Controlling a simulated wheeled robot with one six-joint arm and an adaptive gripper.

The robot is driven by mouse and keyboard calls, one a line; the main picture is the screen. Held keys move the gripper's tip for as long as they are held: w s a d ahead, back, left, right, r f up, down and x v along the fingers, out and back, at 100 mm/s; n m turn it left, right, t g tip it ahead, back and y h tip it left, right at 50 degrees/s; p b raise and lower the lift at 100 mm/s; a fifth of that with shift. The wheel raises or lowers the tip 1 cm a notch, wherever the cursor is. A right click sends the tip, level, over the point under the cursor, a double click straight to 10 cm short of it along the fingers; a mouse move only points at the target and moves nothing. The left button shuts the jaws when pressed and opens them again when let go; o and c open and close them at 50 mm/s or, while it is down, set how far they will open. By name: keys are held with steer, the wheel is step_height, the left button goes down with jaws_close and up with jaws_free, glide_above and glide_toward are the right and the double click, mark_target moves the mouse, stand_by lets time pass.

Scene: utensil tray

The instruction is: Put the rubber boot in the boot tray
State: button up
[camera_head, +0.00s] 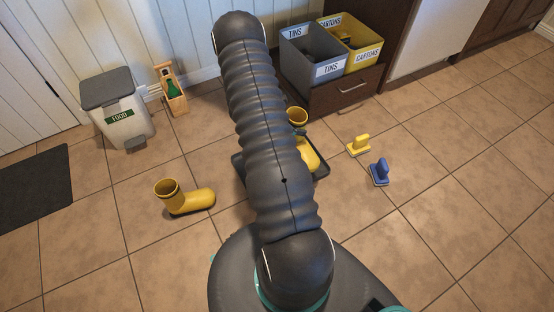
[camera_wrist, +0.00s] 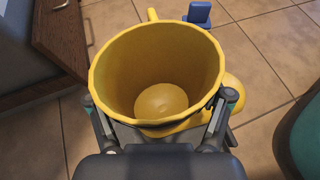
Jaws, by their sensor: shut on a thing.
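A yellow rubber boot (camera_wrist: 158,60) fills the middle of the wrist view, its round opening facing the camera. My gripper (camera_wrist: 160,112) is shut on the boot, with a finger on each side of the shaft. A second yellow boot (camera_head: 192,201) stands on the tiles to the left, apart from the tray.
A yellow brush (camera_head: 358,146) and a blue brush (camera_head: 379,172) lie right of the tray. Bins marked TINS (camera_head: 327,70) and CARTONS (camera_head: 363,55) stand behind, above a wooden drawer (camera_head: 345,90). A food bin (camera_head: 122,120) and a dark mat (camera_head: 35,185) are left.

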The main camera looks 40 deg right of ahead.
steer(key=w+a+f+b, duration=0.1)
steer(key=w+a+f, duration=0.7)
steer(key=f, duration=0.2)
steer(key=shift+f, duration=0.4)
steer(key=shift+f+b, duration=0.25)
steer(key=shift+b, duration=0.2)
steer(key=o, duration=1.7)
steer(key=shift+r, duration=0.1)
steer(key=shift+o, duration=0.2)
steer(key=shift+r, duration=0.1)
